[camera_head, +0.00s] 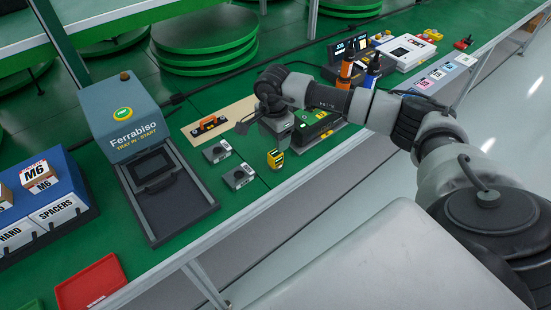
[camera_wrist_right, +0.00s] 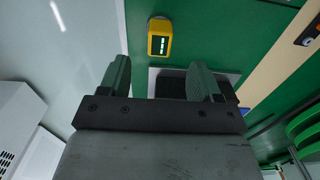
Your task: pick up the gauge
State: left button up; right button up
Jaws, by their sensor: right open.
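The gauge looks like the small yellow device with a dark face (camera_head: 275,159), lying on the green bench near its front edge. In the right wrist view the yellow gauge (camera_wrist_right: 160,37) shows a lit display with green marks, just beyond the fingertips. My left gripper is in neither view.
Two grey blocks (camera_head: 239,176) sit left of the gauge. Beyond is a beige board (camera_head: 220,118) with an orange-black part. The Ferrabiso machine (camera_head: 122,118) and its tray stand further left. A black-green device (camera_head: 315,127) lies right, partly behind my arm.

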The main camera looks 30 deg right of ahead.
aim_at(275, 153)
notch_tip(275, 153, down, 3)
jog(key=shift+f, duration=0.2)
jog(key=shift+d+f+p, duration=0.15)
jog(key=shift+f+p, duration=0.25)
jog(key=shift+f, duration=0.95)
jog(key=shift+d+f+p, duration=0.1)
jog(key=shift+f+p, duration=0.3)
jog(key=shift+f, duration=0.95)
jog(key=c, duration=1.1)
jog(key=shift+r, duration=0.1)
jog(key=shift+c, duration=0.2)
jog(key=shift+r, duration=0.1)
